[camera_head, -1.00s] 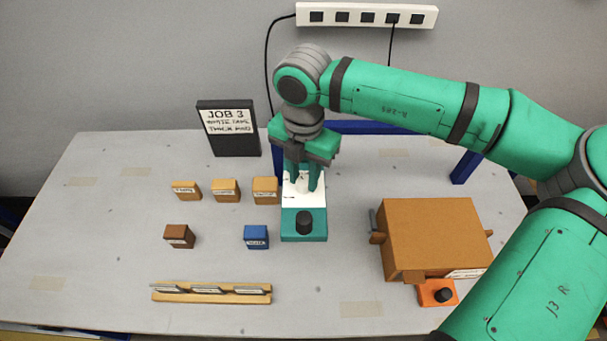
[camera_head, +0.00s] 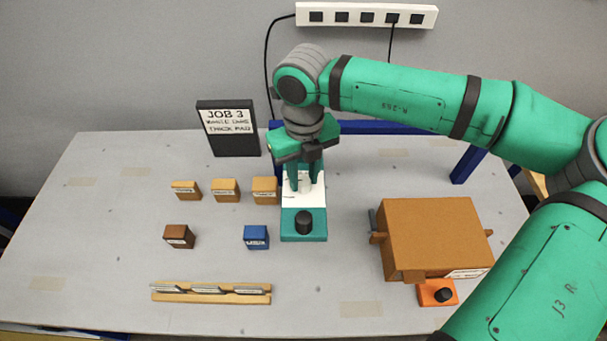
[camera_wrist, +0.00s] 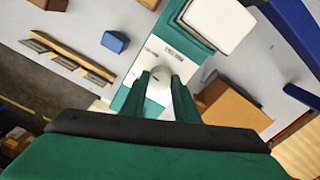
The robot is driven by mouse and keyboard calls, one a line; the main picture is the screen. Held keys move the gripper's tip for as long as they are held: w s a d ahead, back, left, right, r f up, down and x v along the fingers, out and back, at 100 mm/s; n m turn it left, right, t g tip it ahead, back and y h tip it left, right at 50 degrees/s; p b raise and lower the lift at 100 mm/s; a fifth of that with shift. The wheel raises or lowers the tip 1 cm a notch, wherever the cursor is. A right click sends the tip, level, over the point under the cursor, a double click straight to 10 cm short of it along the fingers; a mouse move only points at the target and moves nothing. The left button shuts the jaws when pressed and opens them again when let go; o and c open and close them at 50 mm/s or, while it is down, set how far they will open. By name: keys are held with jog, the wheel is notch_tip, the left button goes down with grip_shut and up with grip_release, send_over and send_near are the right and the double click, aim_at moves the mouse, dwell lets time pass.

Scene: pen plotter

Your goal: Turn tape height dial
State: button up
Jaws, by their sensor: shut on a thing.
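The tape height dial is a white round knob (camera_wrist: 157,87) on a white printed panel. In the wrist view it sits between my two green fingers, and a small dark mark shows on its top. The panel (camera_head: 291,198) is on a teal device (camera_head: 318,229) with a black knob (camera_head: 304,222) at its front. In the head view my gripper (camera_head: 304,187) points down over the panel and is shut on the dial. My fingers hide part of the dial and panel. The printed text is too small to read surely.
A blue block (camera_head: 256,237), a brown block (camera_head: 179,237) and several tan blocks stand left of the device. A wooden rack (camera_head: 212,293) lies in front. A JOB 3 sign (camera_head: 229,128) stands behind.

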aim_at(303, 180)
jog(key=n, duration=0.3)
jog(key=shift+w+n, duration=0.1)
jog(key=shift+n, duration=0.2)
jog(key=shift+r+n, duration=0.1)
jog(key=shift+n, duration=1.8)
jog(key=shift+a, duration=0.1)
jog(key=o, duration=1.1)
jog(key=shift+c, duration=0.2)
notch_tip(303, 180, up, 11)
